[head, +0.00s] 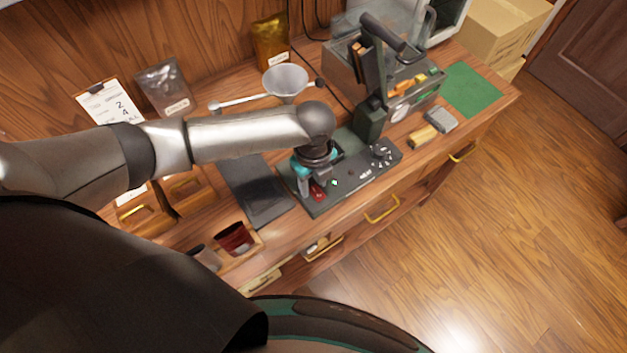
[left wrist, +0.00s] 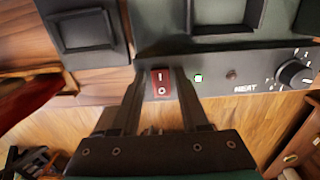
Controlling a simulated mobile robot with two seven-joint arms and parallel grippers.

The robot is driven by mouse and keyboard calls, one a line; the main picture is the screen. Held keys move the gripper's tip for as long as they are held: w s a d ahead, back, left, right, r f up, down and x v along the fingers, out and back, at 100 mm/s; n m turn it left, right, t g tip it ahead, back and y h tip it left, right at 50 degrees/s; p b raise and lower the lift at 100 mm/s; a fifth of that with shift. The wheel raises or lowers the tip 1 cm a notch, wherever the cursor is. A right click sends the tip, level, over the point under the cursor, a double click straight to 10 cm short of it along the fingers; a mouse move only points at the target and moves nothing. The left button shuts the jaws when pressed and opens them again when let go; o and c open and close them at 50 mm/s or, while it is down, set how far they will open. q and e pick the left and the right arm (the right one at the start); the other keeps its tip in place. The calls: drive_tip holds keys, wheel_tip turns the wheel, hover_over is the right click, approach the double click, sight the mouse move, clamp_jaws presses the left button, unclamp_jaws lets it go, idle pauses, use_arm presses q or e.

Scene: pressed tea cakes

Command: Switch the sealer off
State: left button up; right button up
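The sealer (head: 362,172) is a dark bench unit on the wooden counter. Its front strip carries a red rocker switch (left wrist: 161,83) marked I and O, which also shows in the head view (head: 318,191). A small indicator light (left wrist: 198,78) beside it glows, green in the head view (head: 335,183). A knob (left wrist: 294,73) marked HEAT is further right. My left gripper (left wrist: 158,72) is over the switch end of the sealer, its fingers apart and empty, with the switch showing between them. I cannot tell whether they touch it, or which side is pressed. My right gripper is out of view.
A dark flat tray (head: 257,192) lies left of the sealer. A red cup-like container (head: 234,238) stands near the front edge. A green mat (head: 471,90) lies at the right.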

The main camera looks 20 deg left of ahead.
use_arm(q)
clamp_jaws()
drive_tip(key=p, duration=0.1)
drive_tip(key=t+y+p, duration=0.1)
drive_tip(key=p, duration=0.1)
drive_tip(key=shift+s+d+r, duration=0.2)
drive_tip(key=shift+r, duration=0.1)
drive_tip(key=shift+d+f+t+y+p, duration=0.15)
drive_tip(key=shift+t+y+p, duration=0.35)
drive_tip(key=shift+y+p, duration=0.5)
drive_tip(key=shift+o, duration=1.5)
unclamp_jaws()
